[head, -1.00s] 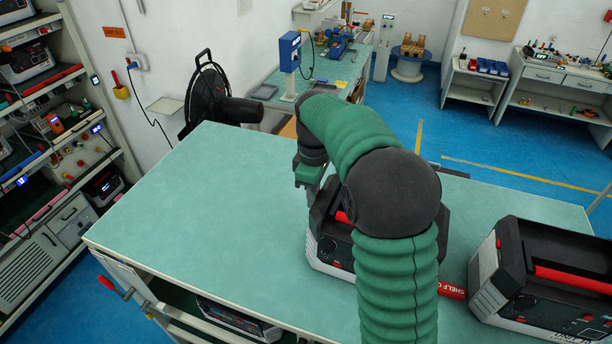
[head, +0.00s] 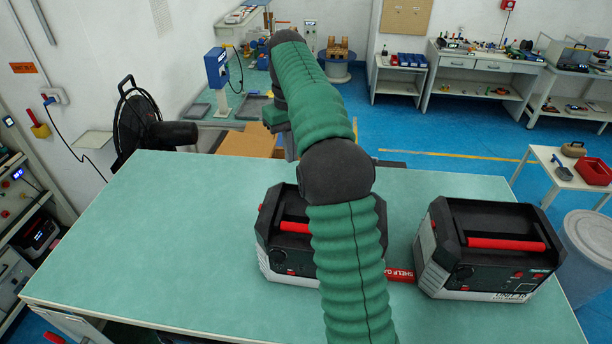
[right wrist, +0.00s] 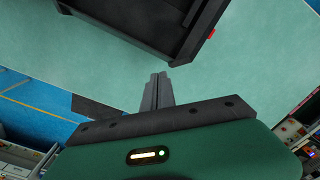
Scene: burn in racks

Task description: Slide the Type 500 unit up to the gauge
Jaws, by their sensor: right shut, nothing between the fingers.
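Two black and light grey units with red handles stand on the green bench (head: 150,220). One unit (head: 275,235) is left of centre, partly hidden behind my right arm. The other unit (head: 490,250) is at the right. I cannot read which is Type 500. A red strip (head: 401,275) lettered "SHELF G…" lies between them, partly hidden; it looks like the gauge. My right gripper (head: 291,152) is shut and empty, just beyond the left unit's far side. In the right wrist view its closed fingers (right wrist: 158,88) point toward a black unit (right wrist: 155,25), apart from it. My left gripper is out of view.
The bench top left of the units is clear. A black fan (head: 140,120) and a cardboard box (head: 248,143) are beyond its far edge. A grey bin (head: 590,245) and small table (head: 570,175) stand at the right.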

